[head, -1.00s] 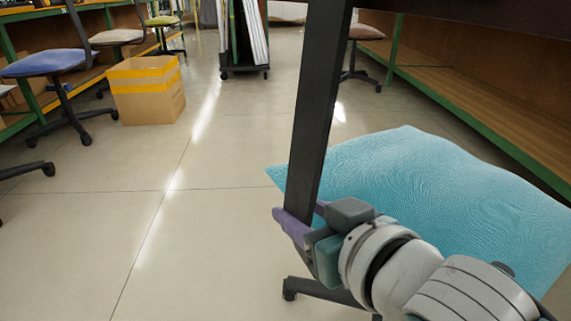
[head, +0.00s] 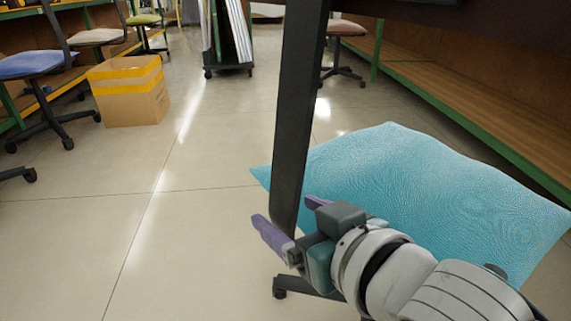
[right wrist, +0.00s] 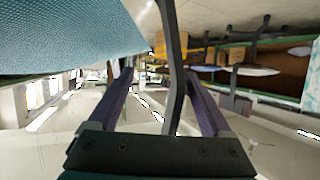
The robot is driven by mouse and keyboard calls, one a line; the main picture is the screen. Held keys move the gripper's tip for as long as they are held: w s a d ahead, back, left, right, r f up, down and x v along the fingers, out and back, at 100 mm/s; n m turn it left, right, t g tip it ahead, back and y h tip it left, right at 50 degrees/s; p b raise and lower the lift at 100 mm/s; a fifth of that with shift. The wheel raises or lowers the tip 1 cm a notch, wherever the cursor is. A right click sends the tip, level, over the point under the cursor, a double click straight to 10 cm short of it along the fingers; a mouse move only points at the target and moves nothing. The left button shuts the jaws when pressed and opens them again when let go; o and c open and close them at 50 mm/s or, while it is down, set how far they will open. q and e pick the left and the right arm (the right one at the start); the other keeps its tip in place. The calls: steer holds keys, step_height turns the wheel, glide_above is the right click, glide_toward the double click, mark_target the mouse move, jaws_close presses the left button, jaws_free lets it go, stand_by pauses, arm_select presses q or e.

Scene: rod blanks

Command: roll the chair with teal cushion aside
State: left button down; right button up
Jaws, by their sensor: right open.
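The chair with the teal cushion (head: 410,190) stands close in front of me on the right in the head view. Its dark backrest post (head: 298,110) rises beside the cushion's left side to a dark backrest at the top edge. My right gripper (head: 290,218) is open, with its purple fingers on either side of the post's lower end. In the right wrist view the post (right wrist: 172,70) runs between the spread fingers, and the cushion (right wrist: 60,35) fills the upper left. One caster (head: 280,288) shows under the chair; the rest of its base is mostly hidden. My left gripper is out of view.
A cardboard box (head: 130,95) and a blue-seated chair (head: 38,65) stand at the left. A rack of panels (head: 228,40) and a brown-seated chair (head: 340,30) are farther back. A long wooden shelf (head: 470,105) borders the right.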

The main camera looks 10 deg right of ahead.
steer(key=p+v, duration=0.4)
steer(key=v, duration=0.4)
steer(key=shift+s+d+r, duration=0.15)
steer(key=shift+s+r, duration=0.05)
steer(key=shift+s, duration=0.2)
steer(key=shift+d, duration=0.1)
